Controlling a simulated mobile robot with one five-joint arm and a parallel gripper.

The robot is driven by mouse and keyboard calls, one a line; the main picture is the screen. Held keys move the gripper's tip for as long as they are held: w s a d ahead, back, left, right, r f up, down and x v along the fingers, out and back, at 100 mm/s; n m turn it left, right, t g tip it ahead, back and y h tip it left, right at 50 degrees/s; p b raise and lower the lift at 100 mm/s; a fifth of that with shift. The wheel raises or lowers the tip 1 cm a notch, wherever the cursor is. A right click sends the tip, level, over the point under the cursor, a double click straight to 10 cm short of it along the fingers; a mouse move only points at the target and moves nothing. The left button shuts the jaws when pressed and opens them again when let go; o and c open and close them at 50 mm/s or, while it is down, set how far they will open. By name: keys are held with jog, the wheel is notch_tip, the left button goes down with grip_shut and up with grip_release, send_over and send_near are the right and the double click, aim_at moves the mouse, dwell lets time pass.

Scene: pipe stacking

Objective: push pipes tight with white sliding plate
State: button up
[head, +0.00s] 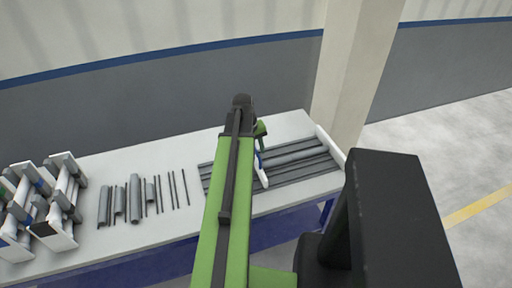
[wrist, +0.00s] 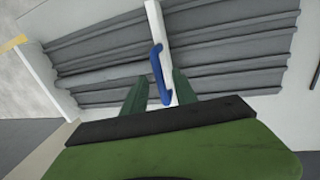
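The white sliding plate (wrist: 154,22) is a narrow strip lying across the grey pipes (wrist: 100,62), with a blue handle (wrist: 160,72) on it. In the head view, the plate (head: 265,180) shows partly behind my arm, at the left part of the pipe bed (head: 300,158). My gripper (wrist: 159,92) has its two green fingers apart, with the lower end of the blue handle between them. A gap shows beside the handle, so I see no grip on it. In the head view my gripper (head: 261,138) is just above the plate, mostly hidden by my arm.
A white end wall (wrist: 48,85) bounds the pipes at one end; it also shows in the head view (head: 331,146). Several loose grey pipes (head: 135,198) lie left on the white table (head: 190,152). White racks (head: 60,215) holding pipes stand farther left. A pillar (head: 352,70) rises behind.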

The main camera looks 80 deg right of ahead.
jog(key=shift+r, duration=0.2)
notch_tip(320, 180, up, 17)
jog(key=w+a+p, duration=0.1)
jog(key=w+p, duration=0.2)
jog(key=p, duration=1.4)
jog(key=shift+a, duration=0.35)
jog(key=shift+f, duration=0.15)
